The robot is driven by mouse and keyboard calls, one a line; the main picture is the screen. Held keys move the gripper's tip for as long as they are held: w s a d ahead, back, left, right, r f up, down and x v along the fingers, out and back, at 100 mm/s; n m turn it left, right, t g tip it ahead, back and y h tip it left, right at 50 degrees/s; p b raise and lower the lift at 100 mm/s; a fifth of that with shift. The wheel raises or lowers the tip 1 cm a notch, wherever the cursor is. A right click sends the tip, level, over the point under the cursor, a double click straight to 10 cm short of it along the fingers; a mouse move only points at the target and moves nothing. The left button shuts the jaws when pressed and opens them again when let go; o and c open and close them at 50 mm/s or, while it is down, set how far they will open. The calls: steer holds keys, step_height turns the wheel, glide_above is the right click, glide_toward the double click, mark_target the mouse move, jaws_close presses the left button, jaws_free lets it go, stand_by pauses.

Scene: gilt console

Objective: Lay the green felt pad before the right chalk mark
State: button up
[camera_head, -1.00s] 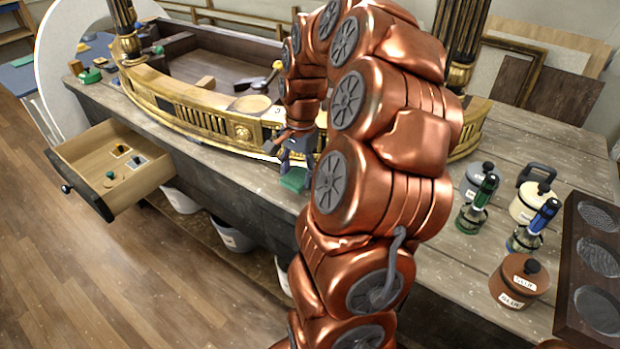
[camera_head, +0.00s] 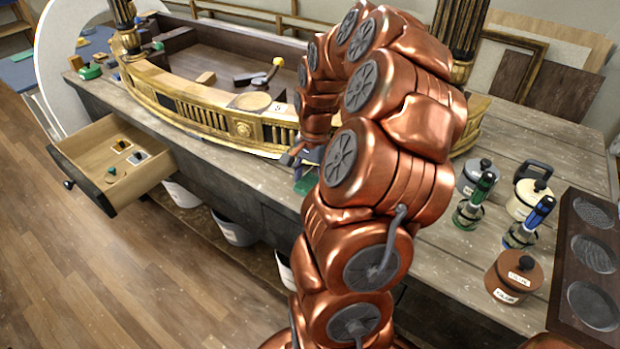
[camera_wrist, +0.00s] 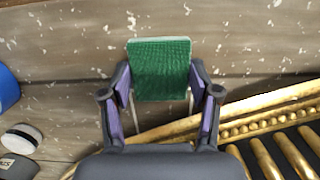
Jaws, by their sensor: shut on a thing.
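The green felt pad (camera_wrist: 160,68) is between the two fingers of my gripper (camera_wrist: 160,98) in the wrist view, with a pale strip along its far edge. The gripper is shut on it, over weathered wood. In the head view my gripper (camera_head: 296,163) is partly hidden by my copper arm, and a bit of the green pad (camera_head: 306,184) shows just below it, by the front edge of the bench. I cannot tell from these frames whether the pad touches the wood. I cannot clearly pick out the right chalk mark; only scattered white specks show on the wood.
The gilt console (camera_head: 205,113) stands close behind my gripper; its gold rail (camera_wrist: 230,120) shows in the wrist view. An open drawer (camera_head: 112,165) juts out at left. Several pots and tools, including a brown pot (camera_head: 514,277), stand on the bench (camera_head: 432,240) at right.

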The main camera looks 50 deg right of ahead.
mark_target(313, 179)
steer(key=o, duration=1)
steer(key=shift+c, duration=0.2)
step_height(313, 179, up, 12)
steer(key=d+b, duration=0.1)
steer(key=b, duration=0.1)
steer(key=shift+d, duration=0.15)
steer(key=s+a+n, duration=0.1)
steer(key=a+n, duration=0.7)
steer(key=a, duration=1.1)
steer(key=s+a+f+n+g, duration=0.1)
steer(key=s+a+f+n, duration=0.2)
steer(key=s+a, duration=0.3)
steer(key=s+a+f+n+h, duration=0.1)
steer(key=s+a+f+n, duration=0.3)
steer(key=s, duration=0.5)
steer(key=shift+a+n+g, duration=0.4)
steer(key=shift+a+n, duration=0.5)
steer(key=shift+n, duration=0.1)
